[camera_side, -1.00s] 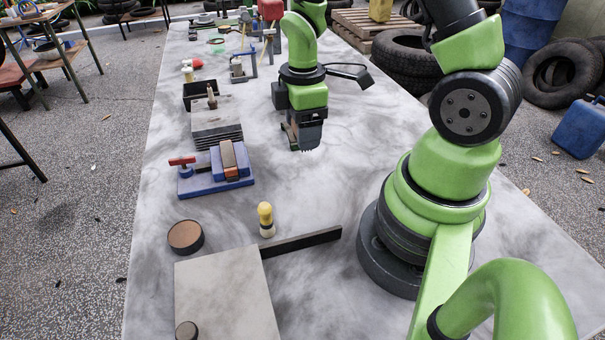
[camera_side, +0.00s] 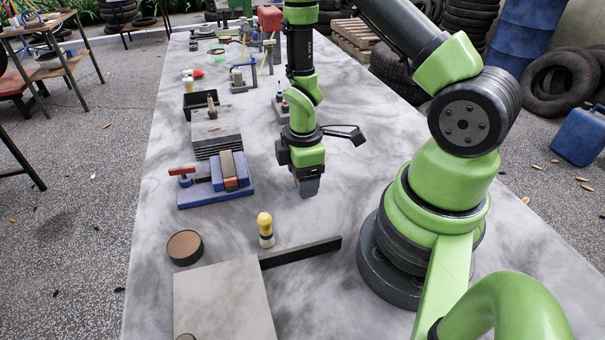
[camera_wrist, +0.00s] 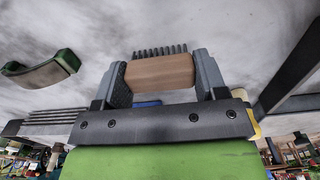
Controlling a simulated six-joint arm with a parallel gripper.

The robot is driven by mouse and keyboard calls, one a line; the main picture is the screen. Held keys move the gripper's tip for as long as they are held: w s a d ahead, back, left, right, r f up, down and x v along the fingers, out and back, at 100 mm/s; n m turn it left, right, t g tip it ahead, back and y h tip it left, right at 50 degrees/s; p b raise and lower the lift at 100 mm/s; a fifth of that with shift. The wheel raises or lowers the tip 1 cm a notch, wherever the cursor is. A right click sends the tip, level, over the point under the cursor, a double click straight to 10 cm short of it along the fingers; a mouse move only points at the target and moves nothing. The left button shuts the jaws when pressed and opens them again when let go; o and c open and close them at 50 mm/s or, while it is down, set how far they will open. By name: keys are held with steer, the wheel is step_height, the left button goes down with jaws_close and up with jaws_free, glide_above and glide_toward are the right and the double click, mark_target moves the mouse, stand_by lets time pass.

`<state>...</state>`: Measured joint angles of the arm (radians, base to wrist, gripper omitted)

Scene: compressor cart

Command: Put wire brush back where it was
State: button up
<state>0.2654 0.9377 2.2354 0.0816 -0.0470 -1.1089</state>
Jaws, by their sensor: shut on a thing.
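The wire brush shows in the wrist view as a tan wooden block (camera_wrist: 160,72) with a row of dark bristles along its far edge. My gripper (camera_wrist: 162,78) is shut on the wooden block, one finger at each end. In the side view my gripper (camera_side: 307,184) hangs over the bare tabletop, right of the blue vise (camera_side: 216,194). The brush is mostly hidden by the fingers there. I cannot tell the exact height above the table.
A grey and orange block (camera_side: 230,170) sits at the vise. A round brown disc (camera_side: 185,246) and a stack of plates (camera_side: 216,133) lie left.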

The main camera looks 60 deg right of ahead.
steer(key=shift+f, duration=0.15)
steer(key=o, duration=0.9)
steer(key=s+a+r+m+t, duration=0.1)
steer(key=a+r+m+t, duration=0.15)
steer(key=r, duration=0.95)
steer(key=s+a+r+m+t, duration=0.15)
steer(key=r+m, duration=0.25)
steer(key=r, duration=0.7)
steer(key=s+a+r+m+t, duration=0.1)
steer(key=s+r+m, duration=0.1)
steer(key=s+a+r+m+t+y, duration=0.1)
steer(key=s+a+r+m, duration=0.1)
steer(key=s+a+r+m+t+y, duration=0.1)
steer(key=s+a+r+m, duration=0.1)
steer(key=r, duration=0.1)
steer(key=shift+s+a+m, duration=0.1)
steer(key=shift+s+m, duration=0.15)
steer(key=shift+m, duration=0.1)
